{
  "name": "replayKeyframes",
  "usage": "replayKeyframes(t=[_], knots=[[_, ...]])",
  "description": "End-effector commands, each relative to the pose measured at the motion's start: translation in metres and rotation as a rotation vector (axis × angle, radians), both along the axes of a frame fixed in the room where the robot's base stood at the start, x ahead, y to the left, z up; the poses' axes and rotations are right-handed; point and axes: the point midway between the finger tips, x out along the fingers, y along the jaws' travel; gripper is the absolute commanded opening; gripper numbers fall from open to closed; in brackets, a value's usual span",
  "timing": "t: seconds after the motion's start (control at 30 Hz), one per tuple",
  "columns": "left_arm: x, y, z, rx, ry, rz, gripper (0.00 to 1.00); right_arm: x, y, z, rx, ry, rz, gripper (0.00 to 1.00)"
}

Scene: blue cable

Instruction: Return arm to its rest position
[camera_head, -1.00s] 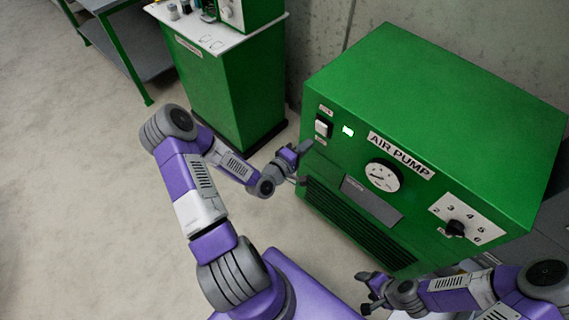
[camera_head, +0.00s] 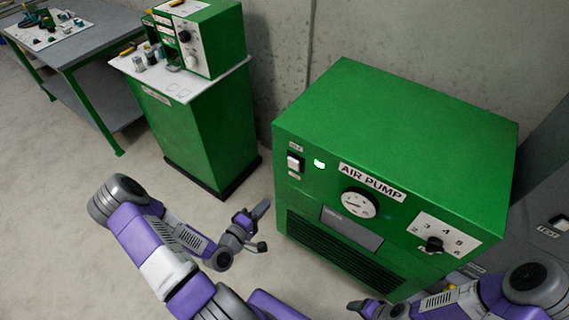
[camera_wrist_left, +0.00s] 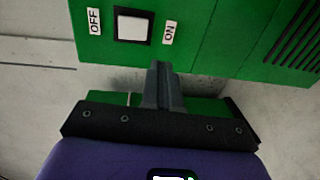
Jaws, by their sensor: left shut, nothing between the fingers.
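My left arm comes in from the lower left in the head view, bent at the elbow. Its gripper (camera_head: 258,226) is in front of the left edge of the green air pump (camera_head: 400,130), apart from it. In the left wrist view the fingers (camera_wrist_left: 162,85) are together with nothing between them, below the pump's white OFF/ON switch (camera_wrist_left: 133,25). The switch also shows in the head view (camera_head: 294,163), beside a lit green lamp (camera_head: 319,164). My right gripper (camera_head: 358,306) is at the bottom, in front of the pump's lower right; its fingers are too small to judge.
A green cabinet (camera_head: 200,125) with a white top and a green device (camera_head: 205,40) stands at the back left. A grey workbench (camera_head: 85,45) is further left. A grey unit (camera_head: 540,210) is right of the pump. The floor at left is clear.

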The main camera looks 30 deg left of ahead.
Motion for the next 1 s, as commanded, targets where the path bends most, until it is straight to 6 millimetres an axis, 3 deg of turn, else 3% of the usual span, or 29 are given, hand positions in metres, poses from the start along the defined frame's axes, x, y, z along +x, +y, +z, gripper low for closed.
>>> replayKeyframes(t=[0.27, 0.37, 0.53, 0.67, 0.8, 1.0], knots=[[0.004, -0.008, -0.005, 0.017, 0.029, -0.025, 0.00, 0.000, 0.000, 0.001, 0.000, 0.000, 0.000, 0.69], [0.011, -0.030, -0.020, 0.066, 0.115, -0.093, 0.00, 0.000, 0.000, 0.004, 0.000, 0.000, 0.000, 0.69], [0.013, -0.091, -0.063, 0.233, 0.356, -0.320, 0.00, 0.000, 0.000, 0.010, 0.000, 0.000, 0.000, 0.69], [-0.004, -0.135, -0.091, 0.379, 0.534, -0.528, 0.00, 0.000, 0.000, 0.015, 0.000, 0.000, 0.000, 0.69], [-0.033, -0.173, -0.110, 0.529, 0.699, -0.761, 0.00, 0.000, 0.000, 0.020, 0.000, 0.000, 0.000, 0.69], [-0.076, -0.203, -0.118, 0.685, 0.860, -1.031, 0.00, 0.000, 0.000, 0.025, 0.000, 0.000, 0.000, 0.69]])
